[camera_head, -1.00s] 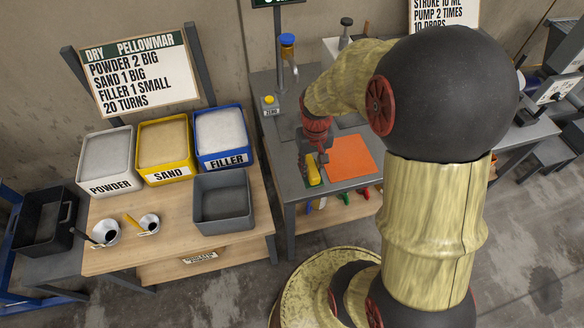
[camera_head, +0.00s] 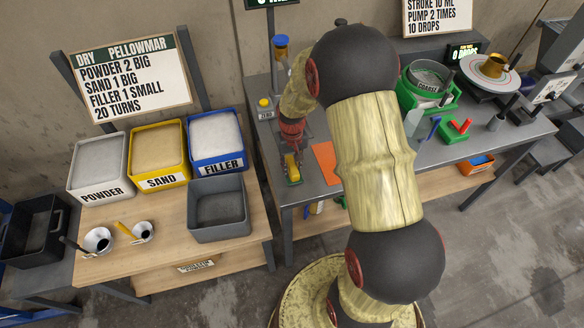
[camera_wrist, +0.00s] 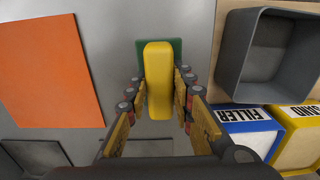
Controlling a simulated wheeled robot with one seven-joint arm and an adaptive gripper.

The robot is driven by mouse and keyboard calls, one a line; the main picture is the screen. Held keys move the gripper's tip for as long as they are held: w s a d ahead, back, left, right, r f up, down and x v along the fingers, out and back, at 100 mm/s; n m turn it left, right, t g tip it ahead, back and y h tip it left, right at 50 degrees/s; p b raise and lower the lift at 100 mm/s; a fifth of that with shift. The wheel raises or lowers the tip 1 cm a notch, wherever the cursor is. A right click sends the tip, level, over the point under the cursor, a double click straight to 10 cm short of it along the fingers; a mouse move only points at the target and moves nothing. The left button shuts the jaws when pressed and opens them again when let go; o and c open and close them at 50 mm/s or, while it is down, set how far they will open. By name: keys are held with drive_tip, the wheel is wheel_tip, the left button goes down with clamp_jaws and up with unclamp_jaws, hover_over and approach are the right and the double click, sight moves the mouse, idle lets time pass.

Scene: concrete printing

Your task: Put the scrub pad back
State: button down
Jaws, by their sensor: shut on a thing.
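The scrub pad is a yellow block (camera_head: 291,166) at the left end of the grey worktop, left of the orange sheet. In the wrist view the yellow pad (camera_wrist: 158,80) stands lengthwise between my fingers. My gripper (camera_wrist: 158,98) is shut on it, one finger on each long side. It also shows in the head view (camera_head: 292,155), pointing down. A green flat patch (camera_wrist: 176,46) shows under the pad's far end. I cannot tell whether the pad touches it.
The orange sheet (camera_head: 325,163) lies close to the right of the pad. Left stands a wooden table with powder, sand and filler bins (camera_head: 215,140), an empty grey bin (camera_head: 218,208) and two scoops. A bottle with a blue cap (camera_head: 281,50) stands behind. My arm hides the middle worktop.

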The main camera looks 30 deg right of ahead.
drive_tip(key=shift+f, duration=0.2)
drive_tip(key=c, duration=1.6)
unclamp_jaws()
drive_tip(key=shift+o, duration=0.3)
wheel_tip(320, 180, up, 12)
drive_tip(key=p, duration=0.2)
wheel_tip(320, 180, up, 14)
drive_tip(key=n+t, duration=0.1)
drive_tip(key=t, duration=0.1)
hover_over(292, 165)
drive_tip(key=s+a, duration=0.5)
drive_tip(key=a, duration=0.2)
drive_tip(key=s+a+r+n+t, duration=0.1)
drive_tip(key=s+a+r, duration=0.2)
drive_tip(key=s, duration=0.4)
drive_tip(key=s+a+r+n+t, duration=0.1)
drive_tip(key=s+a+r, duration=0.3)
drive_tip(key=s, duration=0.4)
drive_tip(key=shift+a+r+t, duration=0.15)
drive_tip(key=shift+r+t, duration=0.55)
drive_tip(key=shift+t, duration=0.1)
